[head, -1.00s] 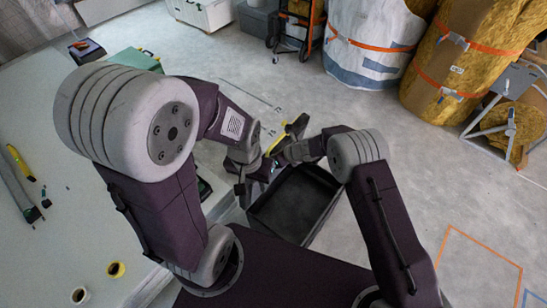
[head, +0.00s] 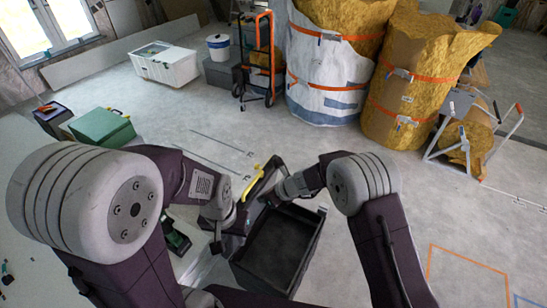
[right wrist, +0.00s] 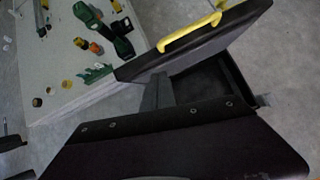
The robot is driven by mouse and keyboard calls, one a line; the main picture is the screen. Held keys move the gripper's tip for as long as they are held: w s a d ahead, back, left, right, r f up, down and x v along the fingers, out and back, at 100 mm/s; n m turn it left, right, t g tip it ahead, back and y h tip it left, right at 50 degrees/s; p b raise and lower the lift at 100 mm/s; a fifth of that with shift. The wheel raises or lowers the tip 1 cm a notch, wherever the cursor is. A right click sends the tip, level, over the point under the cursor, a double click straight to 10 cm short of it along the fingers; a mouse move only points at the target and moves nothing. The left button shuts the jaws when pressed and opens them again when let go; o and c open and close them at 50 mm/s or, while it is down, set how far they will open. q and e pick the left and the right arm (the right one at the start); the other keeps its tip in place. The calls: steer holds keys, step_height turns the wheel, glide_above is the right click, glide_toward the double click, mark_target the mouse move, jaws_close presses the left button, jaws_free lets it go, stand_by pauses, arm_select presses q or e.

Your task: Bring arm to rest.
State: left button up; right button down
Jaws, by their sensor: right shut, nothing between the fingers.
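My right gripper (head: 271,196) is shut and empty, close to a dark panel with a yellow handle (head: 248,184). I cannot tell whether it touches the panel. My left gripper (head: 217,240) hangs lower, left of a black open-topped bin (head: 302,238); its fingers are too small and dark to read. Both arms are bent in front of me. In the right wrist view the dark panel (right wrist: 190,45) with its yellow handle lies tilted beside the bin's dark opening (right wrist: 215,82). The right fingers are not clear there.
A pale table (right wrist: 60,75) holds green tools and small parts. A green box (head: 103,127) stands at the left. Wrapped rolls (head: 325,75), a hand truck (head: 257,60) and a white chest (head: 165,65) stand at the back.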

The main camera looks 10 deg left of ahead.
steer(key=w+d+r+t+p, duration=0.2)
steer(key=w+d+r+t, duration=0.15)
steer(key=d+r, duration=0.95)
steer(key=s+d+f+n+g+h, duration=0.1)
steer(key=s+d+n+g+h, duration=0.1)
steer(key=s+d+n, duration=0.7)
steer(key=s+d+f+n+g+h, duration=0.1)
steer(key=s+d+n+g+h, duration=0.2)
steer(key=s+d+n, duration=0.6)
steer(key=s+n+h, duration=0.1)
steer(key=s+n, duration=0.3)
steer(key=n, duration=0.2)
steer(key=shift+s+d+f+h+p, duration=0.3)
steer(key=shift+s+d+f, duration=0.05)
steer(key=shift+s, duration=0.05)
